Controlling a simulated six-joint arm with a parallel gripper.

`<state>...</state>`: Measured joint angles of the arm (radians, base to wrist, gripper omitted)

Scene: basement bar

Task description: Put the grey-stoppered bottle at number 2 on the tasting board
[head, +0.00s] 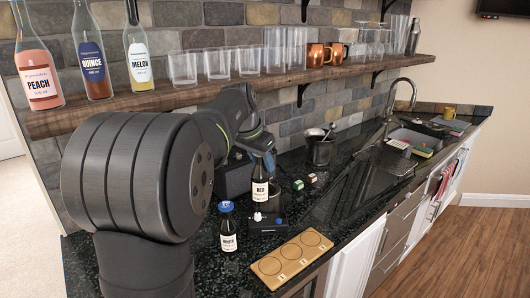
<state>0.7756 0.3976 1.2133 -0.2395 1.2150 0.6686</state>
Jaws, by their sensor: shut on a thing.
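My gripper (268,163) points down and is shut on the top of a dark bottle with a white label reading RED (260,191). The gripper hides its stopper, so I cannot see the stopper's colour. The bottle is upright, behind a small black box; I cannot tell whether its base touches the counter. A second dark bottle labelled WHITE (228,230), with a blue stopper, stands to the left and nearer. The wooden tasting board (307,257) lies at the counter's front edge with three round places in a row, all empty. Its small number marks are too small to read surely.
The black box (281,219) with a pale knob sits between the bottles and the board. Two small dice-like cubes (298,185) and a dark pot (320,150) are behind. A shelf (190,96) with bottles, glasses and copper mugs hangs above.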

